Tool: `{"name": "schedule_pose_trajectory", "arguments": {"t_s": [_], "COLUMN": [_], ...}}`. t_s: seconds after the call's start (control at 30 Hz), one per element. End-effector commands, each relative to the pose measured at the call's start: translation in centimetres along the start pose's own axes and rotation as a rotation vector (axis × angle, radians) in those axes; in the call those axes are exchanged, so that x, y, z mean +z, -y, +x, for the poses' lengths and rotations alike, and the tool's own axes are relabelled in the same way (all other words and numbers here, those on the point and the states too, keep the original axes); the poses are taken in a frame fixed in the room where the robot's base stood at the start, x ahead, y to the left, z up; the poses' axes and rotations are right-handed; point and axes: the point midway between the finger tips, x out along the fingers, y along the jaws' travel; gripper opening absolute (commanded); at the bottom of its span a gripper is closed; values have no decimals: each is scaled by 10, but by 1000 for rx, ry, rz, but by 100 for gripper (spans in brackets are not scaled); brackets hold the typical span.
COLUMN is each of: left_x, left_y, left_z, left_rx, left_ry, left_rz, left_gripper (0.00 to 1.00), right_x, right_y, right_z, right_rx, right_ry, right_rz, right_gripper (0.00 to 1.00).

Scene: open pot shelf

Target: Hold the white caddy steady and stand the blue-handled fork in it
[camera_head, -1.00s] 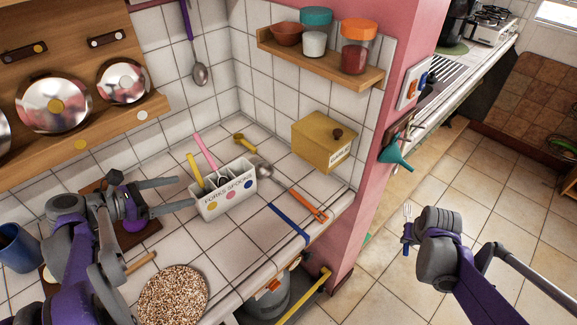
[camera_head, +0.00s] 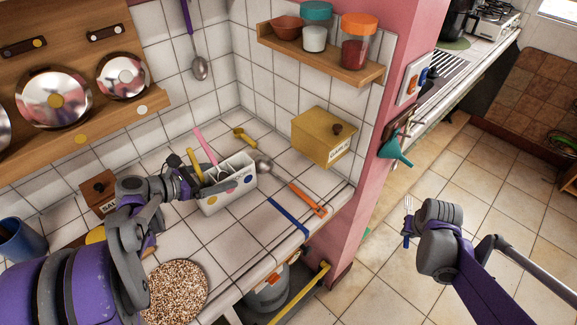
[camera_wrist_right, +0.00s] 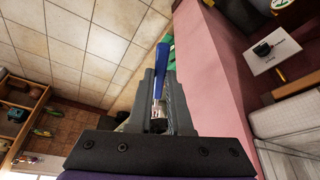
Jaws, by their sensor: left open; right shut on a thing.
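The white caddy (camera_head: 228,193) stands on the tiled counter, with a yellow-handled utensil (camera_head: 205,151) and a pink-handled utensil (camera_head: 201,139) in it. My left gripper (camera_head: 194,180) is open at the caddy's left end. Its fingers are partly hidden, so I cannot tell whether they touch the caddy. My right gripper (camera_head: 411,235) is shut on the blue-handled fork (camera_head: 407,229), well right of the counter over the floor. The fork's tines point up in the head view. In the right wrist view its blue handle (camera_wrist_right: 162,62) sticks out between the fingers.
A garlic box (camera_head: 318,143) stands behind. A round speckled mat (camera_head: 176,291) lies in front. A pink wall end (camera_head: 372,170) stands between the counter and my right gripper.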

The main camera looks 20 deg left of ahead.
Motion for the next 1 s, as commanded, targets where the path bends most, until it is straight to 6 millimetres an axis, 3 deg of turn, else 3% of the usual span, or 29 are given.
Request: {"name": "schedule_pose_trajectory", "arguments": {"t_s": [0.3,0.83,1.0], "left_x": [0,0,0], "left_y": [0,0,0], "left_z": [2,2,2], "left_rx": [-1,-1,0], "left_ry": [0,0,0], "left_rz": [0,0,0], "left_gripper": [98,3,0], "right_x": [0,0,0], "right_y": [0,0,0], "right_z": [0,0,0], "right_rx": [0,0,0], "right_ry": [0,0,0], "right_rz": [0,0,0], "right_gripper": [0,0,0]}}
